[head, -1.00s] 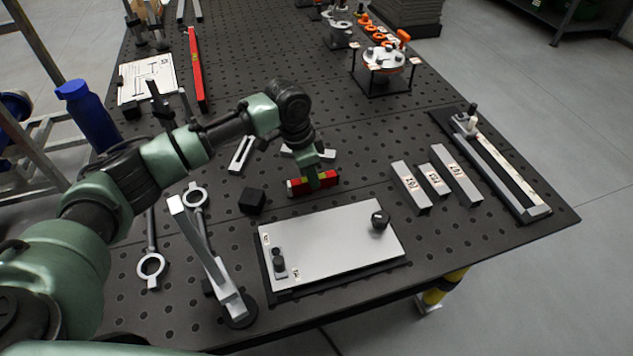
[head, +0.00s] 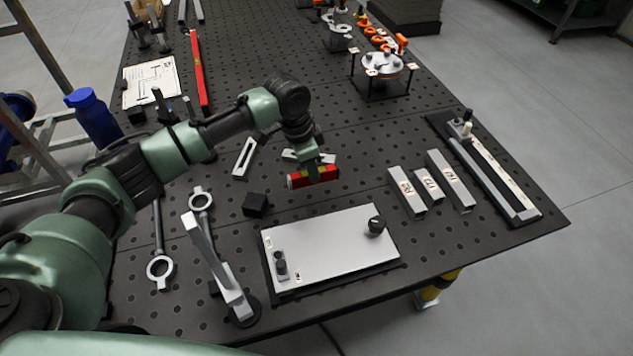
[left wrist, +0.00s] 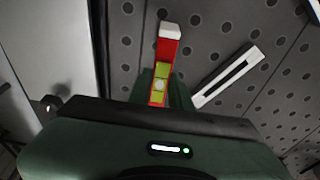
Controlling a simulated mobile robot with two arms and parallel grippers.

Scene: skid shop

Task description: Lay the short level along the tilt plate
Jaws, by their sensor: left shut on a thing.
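The short level (head: 314,176) is a small red bar with a yellow-green vial window and pale ends. My left gripper (head: 316,171) is shut on it near its middle and holds it just behind the tilt plate. The level also shows in the left wrist view (left wrist: 165,58), between my fingers. The tilt plate (head: 325,247) is a flat silver plate on a dark base, with a black knob (head: 376,226) at the right and a dark post (head: 281,263) at the front left. The level is apart from the plate. My right gripper is not in view.
A small black block (head: 255,205) stands behind the plate's left corner. A grey upright arm on a round foot (head: 240,308) stands left of the plate. Several numbered silver bars (head: 428,185) lie to the right. A long red level (head: 199,75) lies at the back left.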

